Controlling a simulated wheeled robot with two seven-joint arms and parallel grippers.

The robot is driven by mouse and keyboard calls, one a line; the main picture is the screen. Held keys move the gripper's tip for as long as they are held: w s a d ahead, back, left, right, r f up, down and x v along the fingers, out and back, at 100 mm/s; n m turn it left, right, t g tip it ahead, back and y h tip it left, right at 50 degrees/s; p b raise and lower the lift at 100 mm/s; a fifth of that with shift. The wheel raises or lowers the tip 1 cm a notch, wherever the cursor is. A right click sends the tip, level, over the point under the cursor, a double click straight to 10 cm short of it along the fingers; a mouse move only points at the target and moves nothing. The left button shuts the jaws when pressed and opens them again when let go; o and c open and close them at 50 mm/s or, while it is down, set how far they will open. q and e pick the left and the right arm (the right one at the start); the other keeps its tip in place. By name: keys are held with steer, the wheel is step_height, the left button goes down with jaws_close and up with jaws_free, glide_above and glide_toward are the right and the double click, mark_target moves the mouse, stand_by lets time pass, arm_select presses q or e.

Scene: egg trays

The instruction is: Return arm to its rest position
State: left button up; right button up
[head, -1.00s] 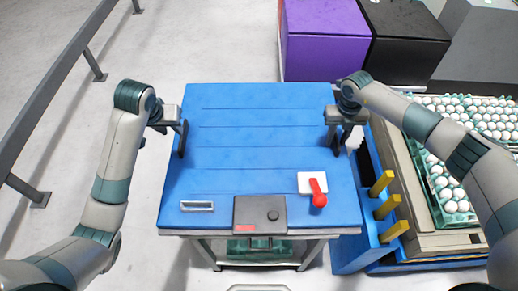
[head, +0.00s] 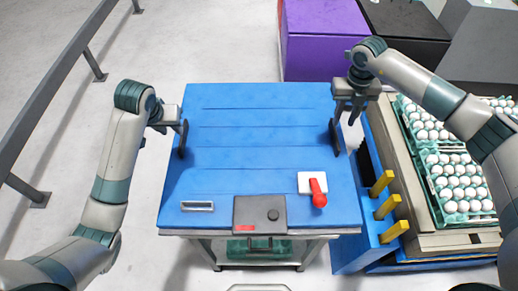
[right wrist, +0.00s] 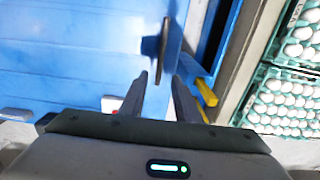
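My right gripper (head: 350,118) hangs above the right edge of the blue table (head: 260,150), fingers pointing down. My left gripper (head: 178,126) is at the table's left edge, beside another dark plate (head: 182,142). Its fingers are too small and overlapped to tell their opening.
Green trays of white eggs (head: 428,165) lie on a stand at the right. Several yellow posts (head: 387,207) stick out by the table's right side. A red lever (head: 318,192) and a grey panel (head: 260,214) sit at the front. The table's middle is clear.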

steer(key=shift+r, duration=0.7)
steer(key=shift+s+f, duration=0.1)
